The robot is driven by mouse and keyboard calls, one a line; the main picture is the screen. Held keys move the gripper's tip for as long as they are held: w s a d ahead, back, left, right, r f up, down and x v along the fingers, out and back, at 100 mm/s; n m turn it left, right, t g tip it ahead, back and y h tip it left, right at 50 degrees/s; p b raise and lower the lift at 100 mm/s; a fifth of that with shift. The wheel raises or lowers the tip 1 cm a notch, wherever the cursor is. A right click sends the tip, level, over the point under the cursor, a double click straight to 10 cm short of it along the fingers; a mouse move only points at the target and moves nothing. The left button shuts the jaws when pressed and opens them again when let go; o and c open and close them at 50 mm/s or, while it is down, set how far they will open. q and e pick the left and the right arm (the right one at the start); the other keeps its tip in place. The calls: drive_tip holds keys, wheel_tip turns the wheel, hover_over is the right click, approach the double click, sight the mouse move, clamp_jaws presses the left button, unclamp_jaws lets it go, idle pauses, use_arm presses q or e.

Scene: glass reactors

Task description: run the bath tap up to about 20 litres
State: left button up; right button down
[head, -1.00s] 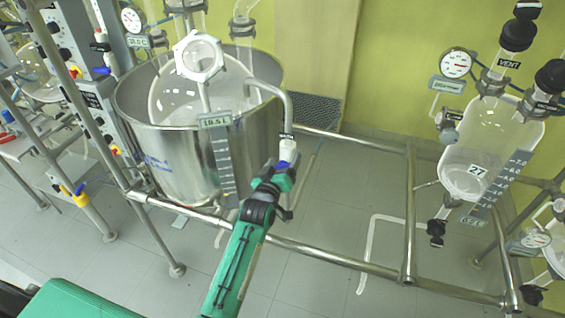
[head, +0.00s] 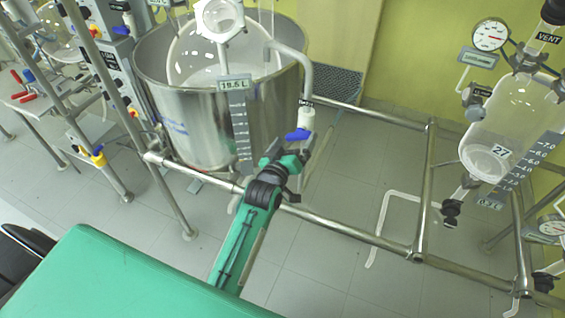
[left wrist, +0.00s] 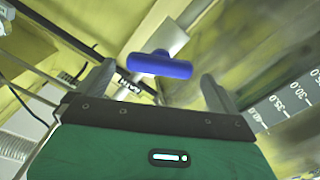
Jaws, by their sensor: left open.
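The steel bath (head: 190,150) stands at upper left in the head view, with a glass vessel in it. Its readout plate (head: 235,83) appears to read 19.6 L, above a scale strip. A pipe bends down on the right to the tap, labelled BATH, with a blue handle (head: 297,135). In the left wrist view the blue handle (left wrist: 160,65) lies crosswise ahead of and between the spread fingers. My left gripper (head: 294,151) is open just below the tap, holding nothing; it also shows in the left wrist view (left wrist: 158,85). My right gripper is out of view.
Steel frame rails (head: 340,228) run in front of the bath. A glass reactor marked 27 (head: 510,125) hangs at right. Grey floor shows between.

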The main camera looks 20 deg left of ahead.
use_arm(q)
drive_tip(key=s+b, duration=0.1)
drive_tip(key=s, duration=0.7)
drive_tip(key=shift+s+b, duration=0.3)
drive_tip(key=shift+b, duration=0.05)
drive_tip(key=shift+a, duration=0.1)
idle(0.6)
idle(1.0)
drive_tip(key=shift+a, duration=0.1)
idle(3.6)
